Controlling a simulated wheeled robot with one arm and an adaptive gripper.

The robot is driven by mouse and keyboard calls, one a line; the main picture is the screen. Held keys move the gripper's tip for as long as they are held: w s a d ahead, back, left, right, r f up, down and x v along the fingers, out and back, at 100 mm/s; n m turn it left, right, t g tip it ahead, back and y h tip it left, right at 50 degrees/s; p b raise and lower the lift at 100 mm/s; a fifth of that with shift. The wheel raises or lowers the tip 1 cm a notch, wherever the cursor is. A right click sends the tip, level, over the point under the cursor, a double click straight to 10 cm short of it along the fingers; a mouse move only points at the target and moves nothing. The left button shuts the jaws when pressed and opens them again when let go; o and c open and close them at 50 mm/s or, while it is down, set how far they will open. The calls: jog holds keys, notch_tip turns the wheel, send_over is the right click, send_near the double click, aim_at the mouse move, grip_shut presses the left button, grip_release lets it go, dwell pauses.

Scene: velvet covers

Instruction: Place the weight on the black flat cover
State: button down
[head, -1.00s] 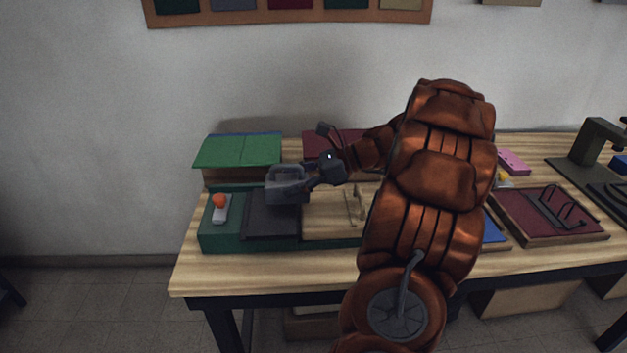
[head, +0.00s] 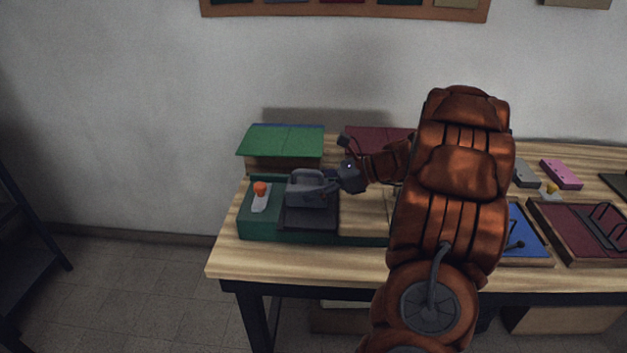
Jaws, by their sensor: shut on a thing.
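The weight (head: 305,190) is a grey block with a loop handle on top. My gripper (head: 330,181) reaches in from the right and is shut on the weight. The black flat cover (head: 310,219) lies on the long green base near the table's left end. The weight is over the back part of the cover and hides it there. I cannot tell whether its underside touches the cover. My arm hides the middle of the table.
A small piece with an orange knob (head: 260,195) stands on the base left of the cover. A green-covered box (head: 281,141) stands behind. A dark red cover (head: 380,139) lies behind my gripper. Blue (head: 524,240) and maroon (head: 585,232) boards lie to the right.

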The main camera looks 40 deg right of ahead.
jog(key=shift+f, duration=0.1)
dwell(0.3)
jog(key=shift+c, duration=1.2)
grip_release()
jog(key=shift+f, duration=0.1)
jog(key=shift+s+d+r, duration=0.15)
jog(key=shift+r, duration=0.1)
jog(key=v, duration=1.1)
jog(key=shift+s+d+b, duration=0.2)
jog(key=shift+b, duration=0.1)
jog(key=shift+r, duration=0.15)
